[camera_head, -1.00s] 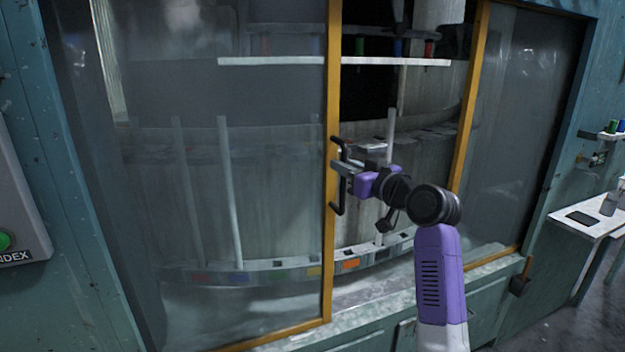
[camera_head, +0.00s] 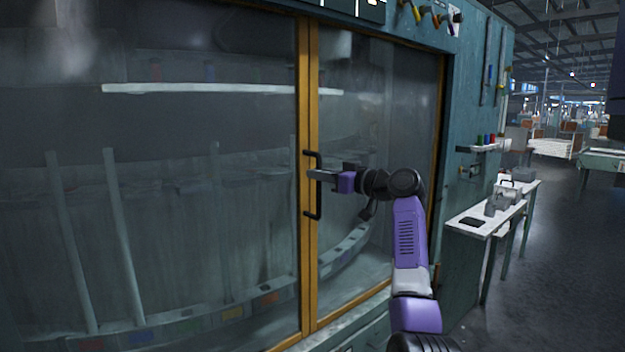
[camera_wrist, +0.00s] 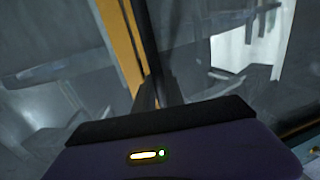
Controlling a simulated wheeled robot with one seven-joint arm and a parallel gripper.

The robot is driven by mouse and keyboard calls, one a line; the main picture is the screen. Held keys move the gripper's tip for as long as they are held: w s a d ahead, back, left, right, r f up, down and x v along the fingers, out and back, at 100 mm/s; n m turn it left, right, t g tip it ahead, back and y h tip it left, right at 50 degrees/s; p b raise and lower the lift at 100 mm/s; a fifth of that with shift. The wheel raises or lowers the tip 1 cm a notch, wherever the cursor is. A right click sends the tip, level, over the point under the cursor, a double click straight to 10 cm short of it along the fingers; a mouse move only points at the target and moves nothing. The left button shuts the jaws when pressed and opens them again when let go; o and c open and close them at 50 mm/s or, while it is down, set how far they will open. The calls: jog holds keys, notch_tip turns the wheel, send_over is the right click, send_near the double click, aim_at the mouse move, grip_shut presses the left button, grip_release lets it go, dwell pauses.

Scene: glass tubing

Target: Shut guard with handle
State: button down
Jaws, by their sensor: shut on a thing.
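The guard (camera_head: 200,200) is a large clear sliding panel with a yellow frame on the left of the teal cabinet. Its right yellow stile now stands right beside the yellow stile of the right-hand panel (camera_head: 375,130), with no wide opening between them. A black bracket handle (camera_head: 318,212) sits upright on the guard's stile. My gripper (camera_head: 322,175), at the end of my purple arm, is shut on the handle at mid-height. In the wrist view the fingers (camera_wrist: 158,92) reach toward a yellow stile; the grip itself is mostly hidden.
Behind the glass are a white shelf (camera_head: 220,88), grey uprights and a curved rail with coloured blocks. A white side table (camera_head: 490,215) with small items stands right of the cabinet. The floor (camera_head: 560,260) at right is open.

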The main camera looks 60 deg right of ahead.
jog(key=shift+s+d, duration=0.1)
jog(key=shift+d, duration=0.15)
jog(key=c, duration=1.4)
grip_release()
jog(key=shift+d, duration=0.1)
jog(key=s+a+b, duration=0.1)
jog(key=s, duration=0.6)
jog(key=shift+s, duration=0.35)
